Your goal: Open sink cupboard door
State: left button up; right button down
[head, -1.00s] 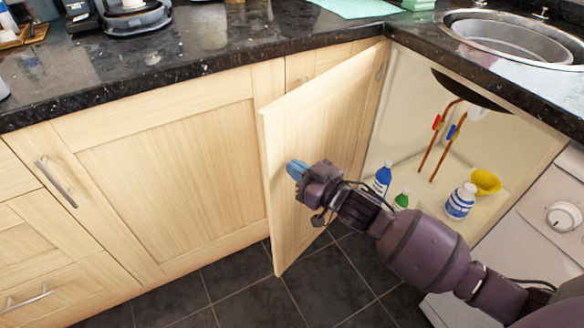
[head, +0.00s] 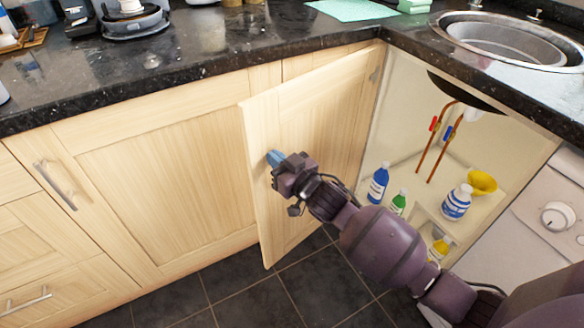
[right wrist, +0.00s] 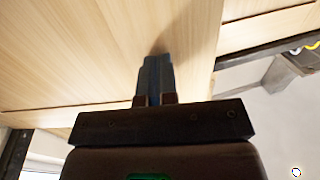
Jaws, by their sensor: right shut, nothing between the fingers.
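The sink cupboard door (head: 318,125) is pale wood and stands wide open, hinged at its right edge beneath the counter corner. Its inner face is toward me. My right gripper (head: 275,158) is shut and empty, with blue fingertips at the inner face near the door's free edge. In the right wrist view the shut fingers (right wrist: 155,75) point at the wooden panel (right wrist: 120,40); they look close to it or touching. The door's handle is hidden on its far side. My left gripper does not show.
The open sink cupboard holds a blue bottle (head: 378,184), a green bottle (head: 398,202), a white-and-blue bottle (head: 457,202) and a yellow funnel (head: 482,183). Copper pipes (head: 440,140) run above them. A neighbouring closed cupboard (head: 165,165) stands left. Dark floor tiles (head: 245,300) are clear.

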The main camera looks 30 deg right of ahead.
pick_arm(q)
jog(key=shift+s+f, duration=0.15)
pick_arm(e)
jog(key=w, duration=0.1)
jog(key=w+a+m+h, duration=0.1)
jog(key=w, duration=0.1)
jog(key=shift+a, duration=0.1)
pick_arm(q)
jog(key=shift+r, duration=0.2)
